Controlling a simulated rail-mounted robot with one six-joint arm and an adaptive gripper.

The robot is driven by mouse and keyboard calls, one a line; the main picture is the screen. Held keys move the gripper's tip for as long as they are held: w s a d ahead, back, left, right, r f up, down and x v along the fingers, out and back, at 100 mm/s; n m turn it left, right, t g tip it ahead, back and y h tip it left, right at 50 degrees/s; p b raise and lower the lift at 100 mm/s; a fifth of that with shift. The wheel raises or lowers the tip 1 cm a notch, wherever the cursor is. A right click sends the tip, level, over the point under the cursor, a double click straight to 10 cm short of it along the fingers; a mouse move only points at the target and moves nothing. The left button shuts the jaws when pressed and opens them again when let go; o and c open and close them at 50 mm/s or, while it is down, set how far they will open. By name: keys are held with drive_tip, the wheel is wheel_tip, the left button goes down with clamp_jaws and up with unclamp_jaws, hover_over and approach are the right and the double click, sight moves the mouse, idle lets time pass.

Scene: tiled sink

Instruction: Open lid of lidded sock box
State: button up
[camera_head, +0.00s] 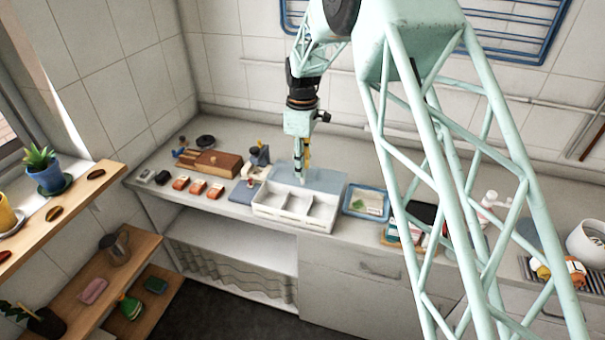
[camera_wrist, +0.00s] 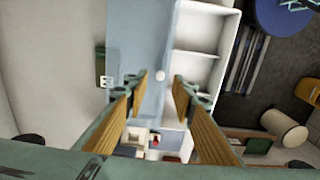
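The white sock box (camera_head: 268,212) stands on the counter. Empty-looking open compartments show along its front, and a flat light blue lid (camera_head: 325,178) lies over its rear part. In the wrist view the lid (camera_wrist: 145,35) lies beside the white compartments (camera_wrist: 199,38). A small round white knob (camera_wrist: 160,76) shows near the lid's edge. My gripper (camera_head: 301,176) points down over the lid. In the wrist view its two fingers (camera_wrist: 160,87) are apart, with the knob showing in the gap between the tips. Whether they touch anything is unclear.
A blue-rimmed tray (camera_head: 366,202) stands close to the right of the box. A wooden block (camera_head: 215,163), several small orange-and-white items (camera_head: 198,187) and a dark blue stand (camera_head: 259,156) are to its left. The tiled wall is behind.

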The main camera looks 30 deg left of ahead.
wheel_tip(320, 180, up, 7)
drive_tip(key=shift+r, duration=0.2)
idle(0.6)
